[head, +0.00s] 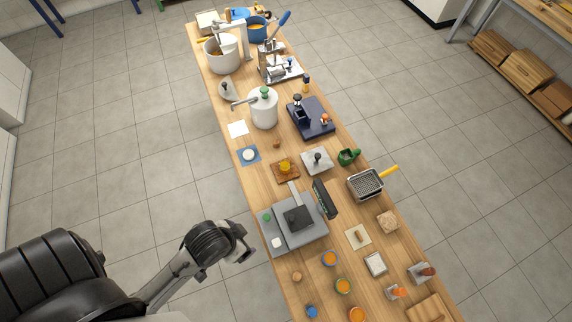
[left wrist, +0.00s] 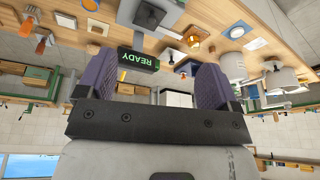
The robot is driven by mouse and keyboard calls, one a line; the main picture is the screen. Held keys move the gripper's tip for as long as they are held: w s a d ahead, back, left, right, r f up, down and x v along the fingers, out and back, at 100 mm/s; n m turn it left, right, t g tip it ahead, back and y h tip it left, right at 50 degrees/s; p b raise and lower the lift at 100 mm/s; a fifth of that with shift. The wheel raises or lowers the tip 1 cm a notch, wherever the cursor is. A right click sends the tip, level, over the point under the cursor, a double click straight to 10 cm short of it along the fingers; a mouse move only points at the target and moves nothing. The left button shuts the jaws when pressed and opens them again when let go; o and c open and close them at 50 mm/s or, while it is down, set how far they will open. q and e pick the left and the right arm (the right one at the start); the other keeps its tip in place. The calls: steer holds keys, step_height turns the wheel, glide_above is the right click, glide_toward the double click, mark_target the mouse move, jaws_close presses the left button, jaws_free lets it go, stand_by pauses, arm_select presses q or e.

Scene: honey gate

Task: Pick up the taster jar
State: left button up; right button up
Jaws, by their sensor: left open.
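I cannot tell for certain which thing is the taster jar. A small amber jar (head: 285,166) stands on a brown wooden square (head: 294,178) in the middle of the table; it also shows in the left wrist view (left wrist: 193,42). A small round white-topped item (head: 248,155) sits on a blue mat (head: 241,161) near the table's left edge. My left gripper (head: 240,250) is open and empty, off the left edge of the table beside the grey scale. In the left wrist view, its two dark fingers (left wrist: 155,82) are wide apart. My right gripper is not in view.
The grey scale (head: 280,238) and its dark display (head: 325,199), reading READY in the left wrist view (left wrist: 138,60), stand close to my left gripper. A white tank (head: 264,110) and a navy device (head: 318,122) stand farther back. Several orange-topped jars (head: 343,286) stand nearer.

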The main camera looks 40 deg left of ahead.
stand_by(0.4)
arm_select(q)
steer(key=shift+c, duration=1.1)
steer(key=shift+d, duration=0.1)
